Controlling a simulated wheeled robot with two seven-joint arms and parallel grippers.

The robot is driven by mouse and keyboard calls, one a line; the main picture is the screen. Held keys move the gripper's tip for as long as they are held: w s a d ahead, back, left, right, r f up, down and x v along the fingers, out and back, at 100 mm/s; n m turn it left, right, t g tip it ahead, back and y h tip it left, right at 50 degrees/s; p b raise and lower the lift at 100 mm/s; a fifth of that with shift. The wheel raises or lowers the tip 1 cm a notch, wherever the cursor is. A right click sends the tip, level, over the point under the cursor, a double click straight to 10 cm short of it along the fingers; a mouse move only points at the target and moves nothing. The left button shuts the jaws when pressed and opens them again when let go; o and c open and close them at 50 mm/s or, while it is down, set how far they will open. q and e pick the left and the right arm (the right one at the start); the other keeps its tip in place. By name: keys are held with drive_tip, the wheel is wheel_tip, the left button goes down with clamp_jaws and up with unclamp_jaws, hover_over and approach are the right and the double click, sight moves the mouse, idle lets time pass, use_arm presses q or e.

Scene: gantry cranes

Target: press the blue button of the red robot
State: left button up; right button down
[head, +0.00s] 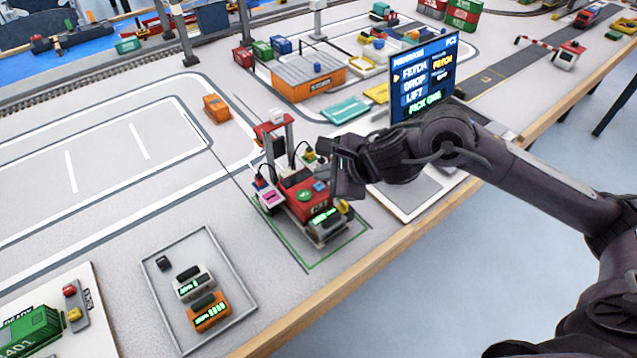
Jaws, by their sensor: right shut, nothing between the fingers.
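The red robot (301,193) is a small red machine with a tall dark mast, standing inside a green outline near the table's front edge. Round green buttons show on its top, and a small yellow part (342,207) shows at its right side. I cannot make out a blue button for certain; the gripper may hide it. My right gripper (346,190) is shut and empty, pointing down just over the right side of the red robot. I cannot tell whether it touches the robot. My left gripper is not in view.
A dark screen (424,78) stands behind my right arm. A grey tray (232,252) with small devices lies at the front left, and a green locomotive (28,335) at the bottom left corner. An orange block (217,108) sits farther back. The marked floor at the left is clear.

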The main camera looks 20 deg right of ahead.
wheel_tip(320, 180, up, 6)
drive_tip(key=p, duration=0.4)
idle(0.6)
